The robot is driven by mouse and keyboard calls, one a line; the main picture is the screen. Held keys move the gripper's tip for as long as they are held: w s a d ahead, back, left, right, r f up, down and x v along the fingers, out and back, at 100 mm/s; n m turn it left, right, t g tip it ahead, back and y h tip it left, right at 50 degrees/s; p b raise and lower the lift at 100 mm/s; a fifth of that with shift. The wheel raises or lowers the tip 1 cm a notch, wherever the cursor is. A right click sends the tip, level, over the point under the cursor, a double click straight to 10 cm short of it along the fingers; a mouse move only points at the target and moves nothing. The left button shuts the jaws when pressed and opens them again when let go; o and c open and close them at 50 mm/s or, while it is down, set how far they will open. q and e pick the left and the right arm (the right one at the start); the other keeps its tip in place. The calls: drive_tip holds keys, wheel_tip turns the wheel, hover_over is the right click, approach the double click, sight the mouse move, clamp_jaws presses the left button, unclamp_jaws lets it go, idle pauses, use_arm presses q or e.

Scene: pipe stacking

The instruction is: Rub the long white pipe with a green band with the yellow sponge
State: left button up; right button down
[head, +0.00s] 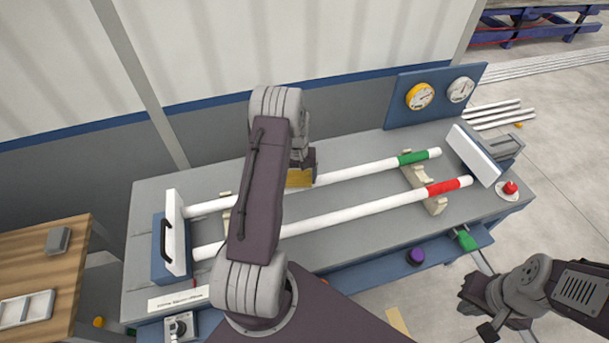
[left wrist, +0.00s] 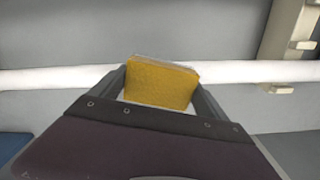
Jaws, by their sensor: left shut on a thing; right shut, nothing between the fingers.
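The long white pipe with a green band (head: 372,168) lies across the grey bench, behind a second white pipe with a red band (head: 375,206). My left gripper (head: 300,172) is shut on the yellow sponge (head: 300,179), at the middle of the green-banded pipe. In the left wrist view the sponge (left wrist: 160,83) stands between the fingers in front of a white pipe (left wrist: 235,72). I cannot tell whether sponge and pipe touch. My left arm hides part of both pipes. My right gripper (head: 490,310) is shut and empty, low at the right, away from the bench.
Pale supports (head: 424,188) hold the pipes. A white plate on a blue block (head: 176,235) stands at the left end, another white plate (head: 474,155) at the right. Behind is a gauge panel (head: 435,95). A red button (head: 510,188) is at the right corner. A wooden table (head: 45,270) is at left.

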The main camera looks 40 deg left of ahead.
use_arm(q)
wheel_tip(320, 180, up, 6)
drive_tip(key=p, duration=0.4)
drive_tip(key=shift+p, duration=0.3)
wheel_tip(320, 180, up, 3)
drive_tip(key=shift+r+p, duration=0.1)
drive_tip(key=shift+p, duration=1.15)
drive_tip(key=shift+w, duration=0.1)
